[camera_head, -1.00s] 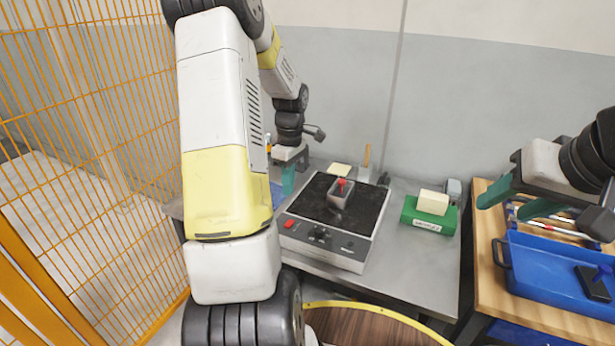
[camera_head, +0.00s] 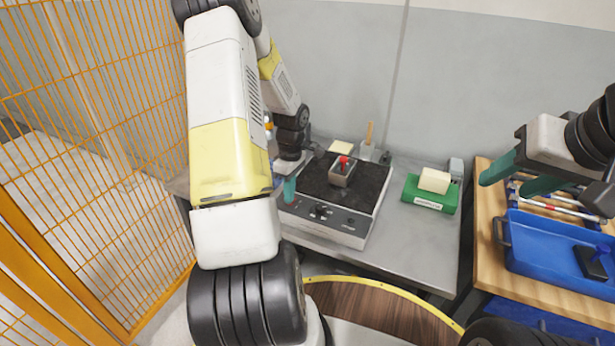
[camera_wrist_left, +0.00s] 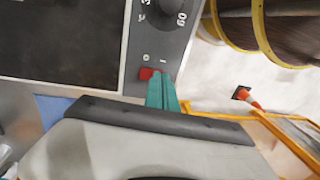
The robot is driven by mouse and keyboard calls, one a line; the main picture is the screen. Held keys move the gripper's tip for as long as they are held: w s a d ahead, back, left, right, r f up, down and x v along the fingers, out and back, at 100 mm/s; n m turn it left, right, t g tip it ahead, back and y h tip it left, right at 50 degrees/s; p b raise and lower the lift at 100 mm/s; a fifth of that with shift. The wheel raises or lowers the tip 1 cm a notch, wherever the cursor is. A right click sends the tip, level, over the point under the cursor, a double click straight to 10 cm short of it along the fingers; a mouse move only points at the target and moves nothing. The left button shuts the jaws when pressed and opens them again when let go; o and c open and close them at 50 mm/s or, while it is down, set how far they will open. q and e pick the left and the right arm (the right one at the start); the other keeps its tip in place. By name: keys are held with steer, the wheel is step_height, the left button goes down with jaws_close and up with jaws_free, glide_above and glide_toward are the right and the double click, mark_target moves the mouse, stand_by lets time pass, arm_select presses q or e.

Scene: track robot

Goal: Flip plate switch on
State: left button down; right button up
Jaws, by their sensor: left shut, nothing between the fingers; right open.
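The hot plate (camera_head: 372,193) stands on the metal table, with a dark top and a grey front panel. Its red switch (camera_wrist_left: 147,73) shows in the left wrist view beside the O and I marks; in the head view it is hidden behind my left gripper. My left gripper (camera_head: 289,191) is shut and empty, with its green fingers at the left end of the panel. In the left wrist view the fingertips (camera_wrist_left: 160,76) are right beside or touching the switch; I cannot tell which. My right gripper (camera_head: 508,178) is open and empty above the wooden bench.
A grey container with a red-topped item (camera_head: 342,170) sits on the plate. A green box with a pale block (camera_head: 431,192) stands to the right. A blue tray (camera_head: 553,252) lies on the wooden bench (camera_head: 481,235). An orange mesh fence (camera_head: 85,150) stands at left.

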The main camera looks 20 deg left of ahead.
arm_select(q)
steer(key=shift+s+f, duration=0.1)
steer(key=shift+f, duration=0.05)
steer(key=shift+w+r, duration=0.2)
steer(key=shift+w, duration=0.65)
step_height(320, 180, up, 14)
steer(key=w, duration=0.1)
steer(key=shift+w, duration=0.35)
steer(key=shift+d, duration=0.15)
